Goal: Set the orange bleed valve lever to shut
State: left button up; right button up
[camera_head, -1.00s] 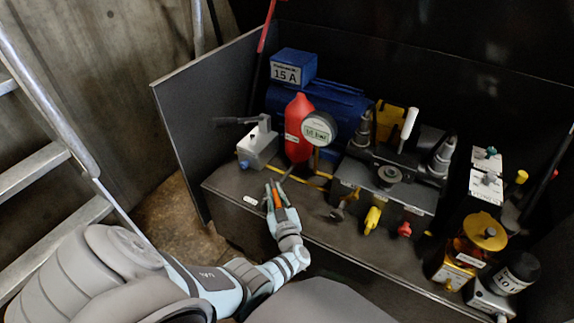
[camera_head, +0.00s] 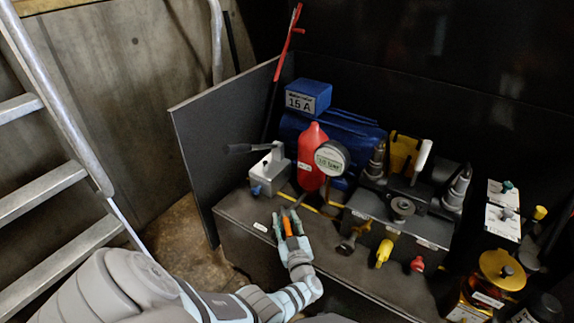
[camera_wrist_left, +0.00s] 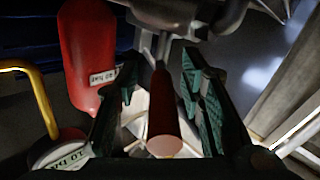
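The orange bleed valve lever (camera_head: 287,227) shows in the head view below the red bladder and the gauge, pointing toward the front edge of the bench. In the left wrist view its orange-red grip (camera_wrist_left: 163,118) points at the camera, with a metal stem running back to a grey valve body (camera_wrist_left: 170,14). My left gripper (camera_head: 287,214) is around the lever, one finger on each side. The wrist view shows its fingers (camera_wrist_left: 160,85) open, with gaps beside the grip. My right gripper is in neither view.
A red bladder (camera_head: 311,158) and a pressure gauge (camera_head: 331,157) stand just behind the lever. A grey box with a dark handle (camera_head: 269,173) is to its left. A dark knob (camera_head: 347,246), a yellow knob (camera_head: 384,252) and a red knob (camera_head: 417,264) are to the right.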

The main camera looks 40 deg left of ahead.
aim_at(286, 219)
pick_arm(q)
notch_tip(286, 219, up, 10)
jog(key=shift+f, duration=0.1)
dwell(0.4)
